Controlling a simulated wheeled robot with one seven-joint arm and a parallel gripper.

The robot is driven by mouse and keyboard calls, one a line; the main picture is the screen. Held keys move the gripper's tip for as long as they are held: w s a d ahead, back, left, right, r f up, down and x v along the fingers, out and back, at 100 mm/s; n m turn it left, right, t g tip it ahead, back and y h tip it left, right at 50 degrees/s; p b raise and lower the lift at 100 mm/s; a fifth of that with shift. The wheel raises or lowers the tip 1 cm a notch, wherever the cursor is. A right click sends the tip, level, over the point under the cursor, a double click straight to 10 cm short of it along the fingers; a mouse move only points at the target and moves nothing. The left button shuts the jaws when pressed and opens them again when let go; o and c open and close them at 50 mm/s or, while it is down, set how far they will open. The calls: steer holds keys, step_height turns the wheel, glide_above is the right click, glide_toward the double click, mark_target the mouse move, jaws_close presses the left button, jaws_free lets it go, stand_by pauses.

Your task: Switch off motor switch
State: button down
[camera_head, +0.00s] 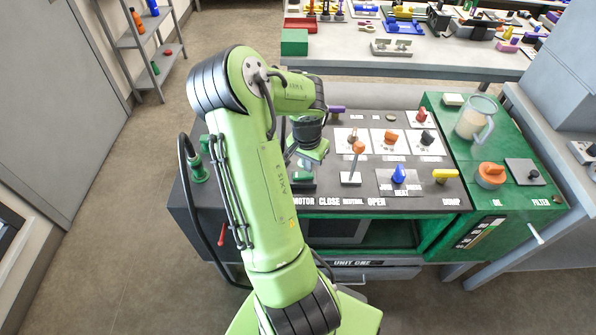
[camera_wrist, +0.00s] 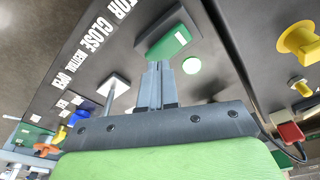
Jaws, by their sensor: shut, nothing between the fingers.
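The motor switch is a green rocker (camera_wrist: 168,44) with a white mark, set in a dark housing on the panel beside the partly hidden motor label. In the head view a dark green piece (camera_head: 301,178) above the MOTOR label appears to be the same switch, partly covered by my arm. My gripper (camera_wrist: 158,66) has its two grey fingers together and empty. The fingertips are at the near edge of the switch in the wrist view; I cannot tell whether they touch it. In the head view my gripper (camera_head: 306,160) is over the panel's left part, its fingertips mostly hidden.
An orange-knobbed lever (camera_head: 357,148) stands to the right, with a blue knob (camera_head: 398,174) and yellow handle (camera_head: 445,175) farther right. A black hose (camera_head: 190,210) hangs at the cart's left.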

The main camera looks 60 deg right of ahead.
steer(key=shift+f+b, duration=0.85)
steer(key=shift+f, duration=0.2)
stand_by(0.5)
steer(key=shift+r+p, duration=2.7)
steer(key=shift+r, duration=0.85)
